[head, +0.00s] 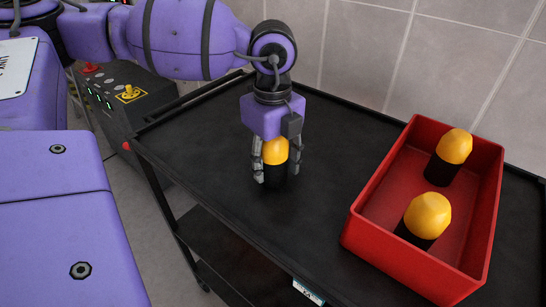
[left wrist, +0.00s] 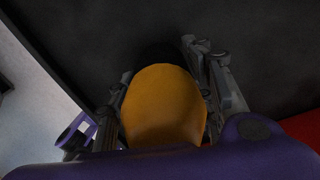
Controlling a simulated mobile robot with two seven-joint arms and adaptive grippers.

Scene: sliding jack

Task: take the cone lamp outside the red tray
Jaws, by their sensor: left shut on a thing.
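My left gripper (head: 276,170) points down over the black cart top and is shut on a lamp with a yellow top (head: 274,151) and a black base, outside the red tray. In the left wrist view the lamp's yellow top (left wrist: 164,105) fills the space between the fingers (left wrist: 165,95). The lamp is upright; I cannot tell whether its base touches the cart. The red tray (head: 372,245) stands to the right. It holds two similar lamps, one at the back (head: 454,147) and one nearer (head: 427,215). My right gripper is not in view.
The black cart (head: 215,165) has a raised rim and a lower shelf (head: 235,255). Its top is clear between the held lamp and the tray. A tiled wall (head: 370,60) stands behind. A dark control box (head: 125,105) with buttons is at the left.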

